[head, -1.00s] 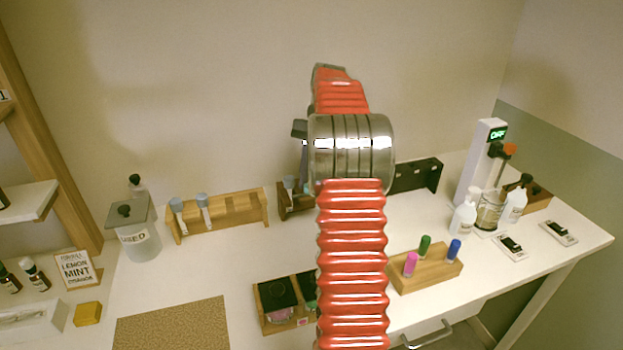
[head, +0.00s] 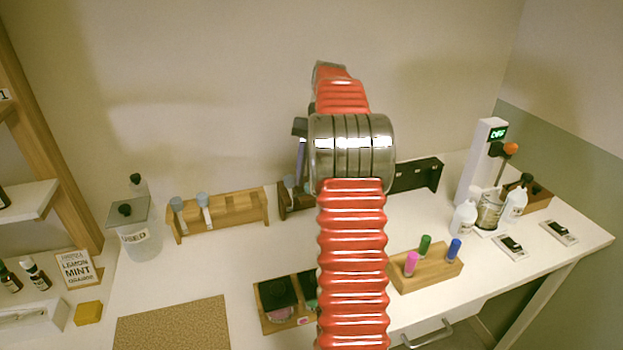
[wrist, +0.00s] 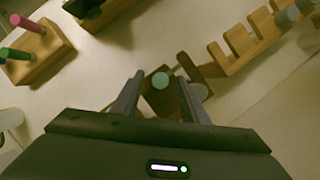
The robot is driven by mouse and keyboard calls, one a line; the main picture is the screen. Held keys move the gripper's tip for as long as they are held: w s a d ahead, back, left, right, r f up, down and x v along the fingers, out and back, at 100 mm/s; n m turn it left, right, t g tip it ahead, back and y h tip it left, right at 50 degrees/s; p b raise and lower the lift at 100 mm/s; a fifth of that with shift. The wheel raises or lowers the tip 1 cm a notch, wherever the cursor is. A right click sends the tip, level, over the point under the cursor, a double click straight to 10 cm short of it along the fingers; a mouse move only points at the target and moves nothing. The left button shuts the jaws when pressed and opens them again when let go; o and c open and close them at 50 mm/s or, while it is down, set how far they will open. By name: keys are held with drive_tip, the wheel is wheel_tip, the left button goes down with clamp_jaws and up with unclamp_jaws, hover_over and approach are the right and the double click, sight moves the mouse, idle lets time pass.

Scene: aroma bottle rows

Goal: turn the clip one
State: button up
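My gripper (wrist: 158,95) is open in the wrist view, its two dark fingers apart. Between the fingertips shows a round grey-green cap (wrist: 160,80) at a small brown wooden holder (wrist: 212,70). I cannot tell whether the fingers touch it. In the head view the small holder (head: 288,212) stands at the back of the table, partly hidden by my arm, with a blue-grey capped tube (head: 290,182) in it. I cannot make out for certain which part is the clip. My gripper is mostly hidden behind my arm there.
A longer wooden rack (head: 235,213) with capped tubes stands left of the holder. A black rail (head: 415,176) stands to its right. A pen block (head: 425,268) is nearer the front. A dispenser (head: 482,160) and white bottles stand at the right.

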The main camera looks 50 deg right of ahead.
drive_tip(key=v, duration=0.7)
idle(0.3)
idle(0.6)
drive_tip(key=s+a+r+n+t+h, duration=0.1)
drive_tip(key=a+r+n+h, duration=0.15)
drive_tip(key=a, duration=0.95)
drive_tip(key=a+r+n+t+h, duration=0.1)
drive_tip(key=a+r+n, duration=0.25)
drive_tip(key=a, duration=0.85)
drive_tip(key=s+a+f+n+t, duration=0.2)
drive_tip(key=s+a+f+n, duration=0.2)
drive_tip(key=s+a, duration=0.3)
drive_tip(key=s+a+f+n+t, duration=0.3)
drive_tip(key=s+a+f, duration=0.4)
drive_tip(key=a, duration=0.3)
drive_tip(key=shift+s+n+h, duration=0.45)
drive_tip(key=shift+s+n, duration=0.15)
drive_tip(key=shift+n, duration=0.2)
